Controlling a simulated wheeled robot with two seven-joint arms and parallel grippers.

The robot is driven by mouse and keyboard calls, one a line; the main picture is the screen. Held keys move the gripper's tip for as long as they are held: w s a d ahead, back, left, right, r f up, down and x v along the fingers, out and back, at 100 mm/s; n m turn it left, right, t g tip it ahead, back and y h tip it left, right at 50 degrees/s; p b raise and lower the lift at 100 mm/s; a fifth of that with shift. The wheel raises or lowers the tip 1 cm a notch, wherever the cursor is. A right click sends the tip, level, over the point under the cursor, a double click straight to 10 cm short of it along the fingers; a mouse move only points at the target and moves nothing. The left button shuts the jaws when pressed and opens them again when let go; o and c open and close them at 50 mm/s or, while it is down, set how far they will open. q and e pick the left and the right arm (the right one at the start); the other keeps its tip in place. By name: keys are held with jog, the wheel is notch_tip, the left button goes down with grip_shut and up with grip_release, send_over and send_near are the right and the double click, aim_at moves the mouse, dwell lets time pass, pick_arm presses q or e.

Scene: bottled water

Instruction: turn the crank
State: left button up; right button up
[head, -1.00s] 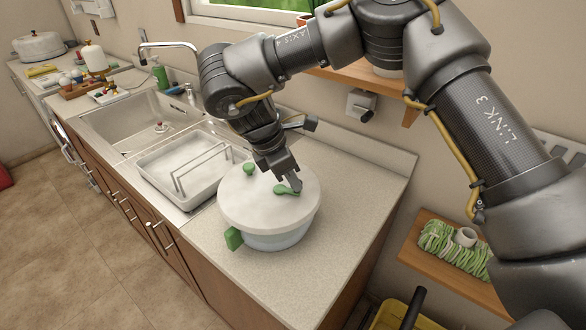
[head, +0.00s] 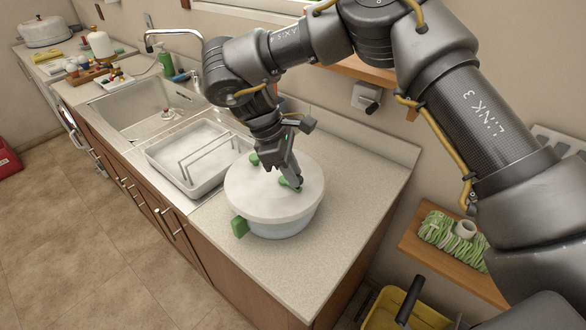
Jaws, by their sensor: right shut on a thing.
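A round white pot-like container (head: 262,208) with a flat lid and a pale blue lower body stands on the counter. A green crank (head: 284,182) sits on the lid, mostly hidden by my gripper. A green knob (head: 254,160) shows at the lid's far edge and a green block (head: 239,227) at the container's front left side. My right gripper (head: 292,182) points down over the lid and is shut on the crank. My left gripper is not in view.
A dish rack in a white tray (head: 176,181) stands left of the container, by the sink (head: 130,120). The counter (head: 350,165) is clear to the right. A wooden shelf (head: 420,252) and a yellow bucket (head: 385,312) are at lower right.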

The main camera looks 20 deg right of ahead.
jog(key=o, duration=1)
jog(key=v, duration=1)
jog(key=shift+a+r, duration=0.2)
jog(key=shift+r, duration=0.15)
jog(key=shift+w, duration=0.15)
